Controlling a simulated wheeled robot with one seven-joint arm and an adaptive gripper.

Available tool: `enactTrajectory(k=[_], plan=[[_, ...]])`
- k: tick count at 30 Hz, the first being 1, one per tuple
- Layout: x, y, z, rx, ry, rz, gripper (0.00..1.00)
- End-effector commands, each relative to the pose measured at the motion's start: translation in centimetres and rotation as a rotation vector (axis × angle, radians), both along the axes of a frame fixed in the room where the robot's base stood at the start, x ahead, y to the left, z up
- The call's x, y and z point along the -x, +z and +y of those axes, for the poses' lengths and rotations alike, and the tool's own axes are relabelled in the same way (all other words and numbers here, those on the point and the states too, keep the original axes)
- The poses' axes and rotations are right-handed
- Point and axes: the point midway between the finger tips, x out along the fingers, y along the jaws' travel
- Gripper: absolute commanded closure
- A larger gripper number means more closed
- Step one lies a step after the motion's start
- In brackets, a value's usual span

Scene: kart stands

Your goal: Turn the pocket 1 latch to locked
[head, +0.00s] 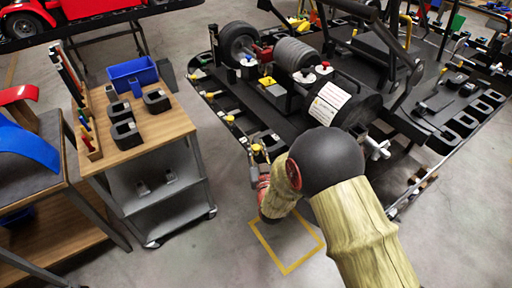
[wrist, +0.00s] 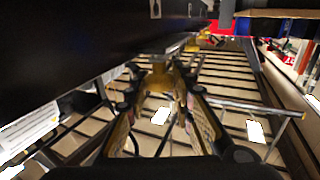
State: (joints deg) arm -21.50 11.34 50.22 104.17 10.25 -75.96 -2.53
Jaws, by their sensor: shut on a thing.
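The kart stand (head: 222,112) is a black platform with several small yellow-tipped latches along its left edge. My gripper (head: 262,158) is at the near left corner of that edge. In the wrist view, my gripper (wrist: 160,98) has its two fingers around a small yellow latch (wrist: 158,78) just under the dark stand edge. The jaws are closed on it. I cannot read a pocket number on it, and the fingers partly hide it, so its turn position cannot be told.
A wooden-topped cart (head: 155,122) with a blue bin (head: 132,73) and black holders stands to the left. Wheels, a cylinder and frame bars crowd the stand. The floor (head: 215,240) between cart and stand is open, with a yellow marked square (head: 285,268).

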Motion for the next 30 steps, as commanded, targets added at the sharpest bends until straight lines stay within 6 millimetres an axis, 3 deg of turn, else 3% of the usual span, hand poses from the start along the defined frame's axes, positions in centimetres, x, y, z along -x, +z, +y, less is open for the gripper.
enactTrajectory(k=[7, 17, 30], plan=[[0.01, -0.01, -0.01, 0.0, 0.0, 0.0, 1.0], [0.04, -0.08, 0.14, -0.001, -0.043, 0.0, 1.0], [0.03, -0.13, 0.46, -0.001, -0.361, 0.0, 1.0]])
